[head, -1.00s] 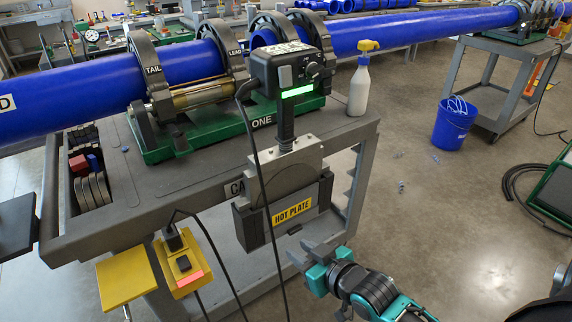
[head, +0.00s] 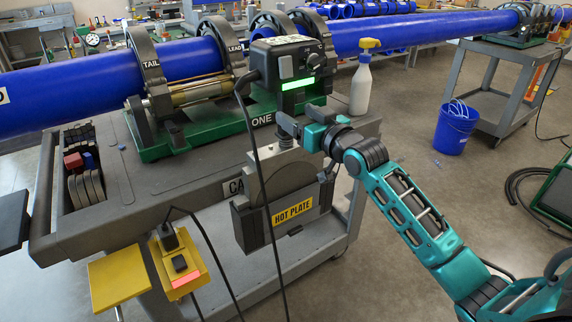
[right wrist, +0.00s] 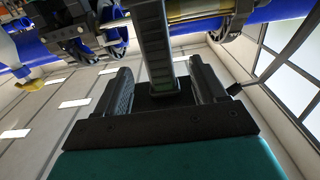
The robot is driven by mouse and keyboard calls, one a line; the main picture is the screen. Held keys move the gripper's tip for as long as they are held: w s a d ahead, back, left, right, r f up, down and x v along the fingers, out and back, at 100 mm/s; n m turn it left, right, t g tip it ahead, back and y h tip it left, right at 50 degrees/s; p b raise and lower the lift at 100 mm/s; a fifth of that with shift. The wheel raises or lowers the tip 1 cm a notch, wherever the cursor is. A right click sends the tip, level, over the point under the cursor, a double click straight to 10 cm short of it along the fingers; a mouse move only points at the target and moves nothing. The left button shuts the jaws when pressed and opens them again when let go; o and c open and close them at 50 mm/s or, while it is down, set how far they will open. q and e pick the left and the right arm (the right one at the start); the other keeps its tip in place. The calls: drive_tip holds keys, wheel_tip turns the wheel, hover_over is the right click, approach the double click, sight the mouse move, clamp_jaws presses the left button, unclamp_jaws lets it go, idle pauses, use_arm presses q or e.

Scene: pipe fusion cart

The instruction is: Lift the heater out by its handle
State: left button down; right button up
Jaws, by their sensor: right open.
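The heater hangs upright at the cart's front, with its black control box (head: 292,66) and lit green display on top. Its dark handle (head: 288,102) runs down from the box to the grey plate (head: 270,165), which sits in a dark holder labelled HOT PLATE (head: 292,211). My right gripper (head: 286,127) is at the lower handle, below the box. In the right wrist view the handle (right wrist: 153,42) stands between the two open fingers (right wrist: 160,82), with gaps on both sides.
A black cable (head: 262,180) hangs from the control box in front of the holder. A blue pipe (head: 80,92) lies clamped in the green-based machine (head: 165,140) behind. A spray bottle (head: 361,85) stands right of the heater. A yellow box (head: 180,265) is at lower left.

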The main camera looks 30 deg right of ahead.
sight(290, 110)
drive_tip(key=shift+w+a+f, duration=0.1)
drive_tip(key=shift+w+a, duration=0.05)
drive_tip(key=shift+w, duration=2.7)
clamp_jaws()
